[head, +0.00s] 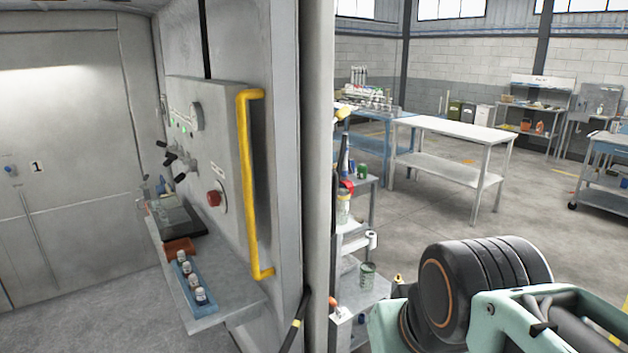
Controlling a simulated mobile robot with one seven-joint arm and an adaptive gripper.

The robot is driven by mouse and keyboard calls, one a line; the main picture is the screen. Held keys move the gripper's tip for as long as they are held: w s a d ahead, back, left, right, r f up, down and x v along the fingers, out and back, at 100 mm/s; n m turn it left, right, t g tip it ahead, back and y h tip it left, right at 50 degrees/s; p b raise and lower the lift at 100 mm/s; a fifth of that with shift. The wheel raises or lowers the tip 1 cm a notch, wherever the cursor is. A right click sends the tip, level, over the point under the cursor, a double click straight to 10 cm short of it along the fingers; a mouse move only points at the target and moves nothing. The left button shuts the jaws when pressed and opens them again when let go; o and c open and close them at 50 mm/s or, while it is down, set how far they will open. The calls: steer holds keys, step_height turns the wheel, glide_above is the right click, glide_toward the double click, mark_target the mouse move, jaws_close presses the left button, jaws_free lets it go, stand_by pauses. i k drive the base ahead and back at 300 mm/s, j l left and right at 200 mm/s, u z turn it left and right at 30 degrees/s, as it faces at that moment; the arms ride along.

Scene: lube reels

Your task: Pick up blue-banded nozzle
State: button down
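I cannot make out a blue-banded nozzle for certain. A dark, slim, upright item with some blue on it (344,158) stands near the narrow shelf rack just right of the grey post, but it is too small to identify. A dark hose with a yellow band (296,323) hangs at the lower edge of the cabinet, and its end is out of the picture. My arm shows at the lower right, with a thick black joint and pale green links. My gripper is not in view.
A grey post (319,120) and a control cabinet with a yellow handle (252,185) stand close ahead. A ledge (228,302) holds a blue tray of small bottles (178,268). A shelf rack (358,300) stands behind the post. Open floor surrounds a white table (455,128).

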mark_target(344, 183)
steer(key=i+l, duration=0.6)
steer(key=l, duration=0.2)
steer(key=i+l+z, duration=0.75)
steer(key=z, duration=0.2)
steer(key=i+z, duration=0.45)
steer(key=i+l+z, duration=0.2)
steer(key=i, duration=1)
steer(key=i+u, duration=0.3)
steer(key=i, duration=0.2)
steer(key=i+u, duration=0.35)
steer(key=i, duration=0.15)
steer(key=i+u, duration=0.2)
steer(key=u, duration=0.15)
steer(key=i+u, duration=0.35)
steer(key=i+l+u, duration=0.1)
steer(key=u, duration=0.25)
steer(key=i+u, duration=0.15)
steer(key=u, duration=0.2)
steer(key=i+l+u, duration=0.1)
steer(key=u, duration=0.3)
steer(key=i+l+u, duration=0.15)
steer(key=u, duration=0.2)
